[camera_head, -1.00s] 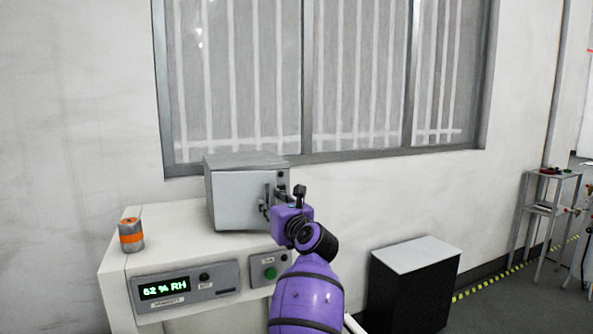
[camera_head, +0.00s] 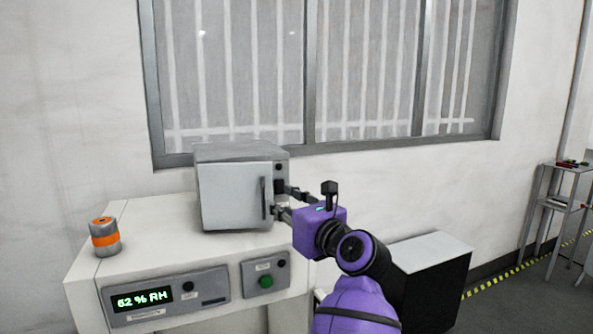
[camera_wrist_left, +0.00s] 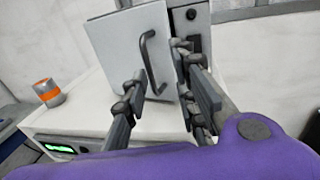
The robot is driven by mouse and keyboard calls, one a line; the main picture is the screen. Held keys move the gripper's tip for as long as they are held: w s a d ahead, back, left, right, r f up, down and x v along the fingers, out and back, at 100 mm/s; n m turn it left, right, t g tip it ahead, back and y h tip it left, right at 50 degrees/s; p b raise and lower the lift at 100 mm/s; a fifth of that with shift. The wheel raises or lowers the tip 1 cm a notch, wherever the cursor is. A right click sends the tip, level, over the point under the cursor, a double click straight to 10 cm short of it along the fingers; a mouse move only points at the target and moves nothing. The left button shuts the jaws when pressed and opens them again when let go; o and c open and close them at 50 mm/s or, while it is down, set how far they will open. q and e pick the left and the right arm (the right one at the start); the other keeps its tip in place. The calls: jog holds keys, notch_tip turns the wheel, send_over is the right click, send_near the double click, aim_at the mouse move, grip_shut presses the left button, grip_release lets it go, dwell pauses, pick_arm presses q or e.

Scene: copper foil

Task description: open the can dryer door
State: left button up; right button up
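The can dryer is a grey box (camera_head: 240,152) on a white bench. Its pale door (camera_head: 228,195) has a dark upright bar handle (camera_head: 265,198) near the right edge. In the left wrist view the door (camera_wrist_left: 115,45) and the curved handle (camera_wrist_left: 146,62) show close up. I cannot tell whether the door is fully shut or slightly ajar. My left gripper (camera_head: 279,199) is at the dryer's front right, just right of the handle. Its fingers are spread, one on each side of the door's handle edge in the left wrist view (camera_wrist_left: 160,62), and hold nothing. My right gripper is out of view.
An orange-and-grey can (camera_head: 104,237) stands on the white bench (camera_head: 150,222), left of the dryer. The bench front has a 62 % RH display (camera_head: 142,297) and a green button (camera_head: 266,282). A black cabinet (camera_head: 440,290) stands right. A barred window is behind.

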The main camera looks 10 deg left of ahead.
pick_arm(q)
jog(key=d+r+m+t+y, duration=0.1)
jog(key=d+r+m+t, duration=0.2)
jog(key=r, duration=0.6)
jog(key=shift+s+d+m+t+y, duration=0.35)
jog(key=shift+m+t, duration=0.25)
jog(key=shift+m, duration=0.5)
